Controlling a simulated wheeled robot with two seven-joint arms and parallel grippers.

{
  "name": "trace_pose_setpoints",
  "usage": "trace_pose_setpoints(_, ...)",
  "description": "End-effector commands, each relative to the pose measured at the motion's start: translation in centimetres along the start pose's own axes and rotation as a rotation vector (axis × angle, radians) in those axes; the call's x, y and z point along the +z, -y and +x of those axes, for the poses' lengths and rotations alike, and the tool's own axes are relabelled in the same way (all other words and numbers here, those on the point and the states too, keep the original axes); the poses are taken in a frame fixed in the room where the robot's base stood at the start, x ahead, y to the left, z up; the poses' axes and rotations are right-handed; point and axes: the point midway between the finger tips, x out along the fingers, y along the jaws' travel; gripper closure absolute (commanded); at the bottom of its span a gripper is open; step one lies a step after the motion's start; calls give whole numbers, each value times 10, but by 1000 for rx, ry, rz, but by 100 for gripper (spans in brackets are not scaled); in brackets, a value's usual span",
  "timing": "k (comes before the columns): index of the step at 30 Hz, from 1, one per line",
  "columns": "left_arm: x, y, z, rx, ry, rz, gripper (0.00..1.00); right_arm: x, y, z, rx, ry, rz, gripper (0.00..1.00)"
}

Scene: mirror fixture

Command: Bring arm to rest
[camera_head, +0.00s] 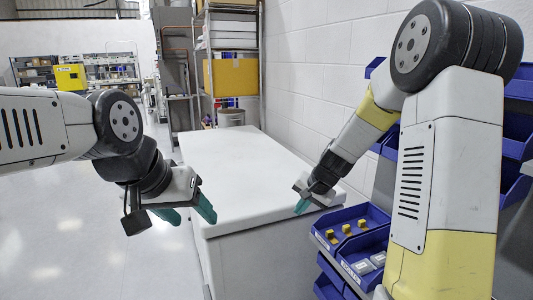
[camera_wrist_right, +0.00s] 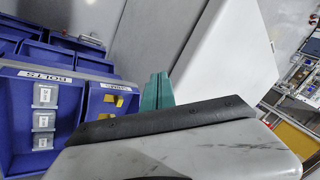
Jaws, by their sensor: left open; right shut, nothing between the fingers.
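My left gripper (camera_head: 188,216) hangs in the left half of the head view, with its teal fingers apart and nothing between them. It is over the floor, left of the white table's near corner as seen here. My right gripper (camera_head: 302,206) is at the table's right edge in the head view, just above the blue bins. Its teal fingers (camera_wrist_right: 158,92) are together and empty in the right wrist view. My right arm covers part of the bins and the wall behind it.
The white table (camera_head: 230,155) has a bare top. Blue bins (camera_head: 349,217) at the right hold yellow parts (camera_head: 346,229) and grey parts (camera_head: 364,267). More blue bins (camera_wrist_right: 55,60) show in the right wrist view. A shelf rack (camera_head: 232,75) stands behind. The floor at left is clear.

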Motion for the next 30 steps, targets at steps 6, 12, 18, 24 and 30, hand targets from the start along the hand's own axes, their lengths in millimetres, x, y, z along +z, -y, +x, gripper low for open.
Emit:
trace_pose_setpoints(6,0,0,0,0,0,0,42,40,15,-114,-42,-21,-196,100)
trace_pose_setpoints(12,0,0,0,0,0,0,42,90,0,-193,-26,-48,-366,100)
trace_pose_setpoints(18,0,0,0,0,0,0,42,137,-31,-243,25,-84,-495,100)
trace_pose_setpoints(24,0,0,0,0,0,0,42,160,-51,-262,63,-104,-552,100)
trace_pose_setpoints(30,0,0,0,0,0,0,42,162,-54,-263,69,-105,-559,100)
